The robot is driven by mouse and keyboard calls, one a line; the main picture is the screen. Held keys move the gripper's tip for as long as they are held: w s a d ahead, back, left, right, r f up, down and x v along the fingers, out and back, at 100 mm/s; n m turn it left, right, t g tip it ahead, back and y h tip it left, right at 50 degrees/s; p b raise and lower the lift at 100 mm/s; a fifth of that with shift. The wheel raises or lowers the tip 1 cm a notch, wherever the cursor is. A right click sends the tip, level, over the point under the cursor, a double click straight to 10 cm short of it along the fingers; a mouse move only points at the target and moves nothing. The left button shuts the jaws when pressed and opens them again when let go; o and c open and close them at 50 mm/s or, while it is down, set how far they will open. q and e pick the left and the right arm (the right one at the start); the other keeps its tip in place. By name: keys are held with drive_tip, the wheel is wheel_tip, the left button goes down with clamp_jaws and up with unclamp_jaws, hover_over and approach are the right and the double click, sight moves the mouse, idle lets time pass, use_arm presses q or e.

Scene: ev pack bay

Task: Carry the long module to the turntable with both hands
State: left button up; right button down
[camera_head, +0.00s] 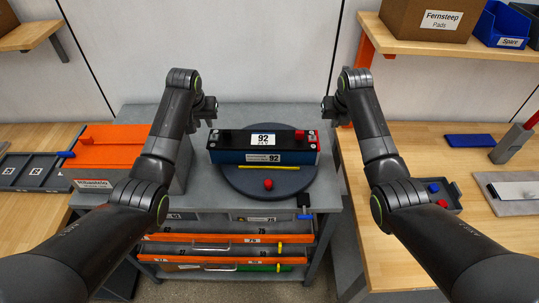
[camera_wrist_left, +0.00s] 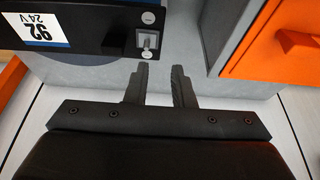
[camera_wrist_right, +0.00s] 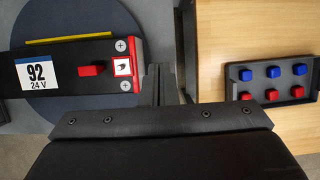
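The long module (camera_head: 230,157) is a dark blue and black bar with a "92" label and a red right end. It lies across the round dark turntable (camera_head: 268,188). My left gripper (camera_head: 212,109) is open and empty, above and just beyond the module's left end. In the left wrist view, its fingers (camera_wrist_left: 162,72) are apart from the metal end terminal (camera_wrist_left: 148,42). My right gripper (camera_head: 327,110) is empty beyond the red end (camera_wrist_right: 122,66); its fingers (camera_wrist_right: 161,72) show a narrow gap in the right wrist view. Neither gripper visibly touches the module.
A yellow strip (camera_head: 262,167) and a red knob (camera_head: 268,184) are on the turntable's front side. An orange-topped case (camera_head: 112,145) stands left. A tray of red and blue caps (camera_wrist_right: 271,82) lies on the right wooden bench. Open drawers (camera_head: 230,250) are below.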

drive_tip(key=c, duration=1.7)
unclamp_jaws()
use_arm(q)
drive_tip(key=shift+r, duration=0.1)
drive_tip(key=v, duration=1.1)
drive_tip(key=shift+s+r, duration=0.2)
drive_tip(key=shift+r, duration=0.1)
use_arm(e)
drive_tip(key=v, duration=1.2)
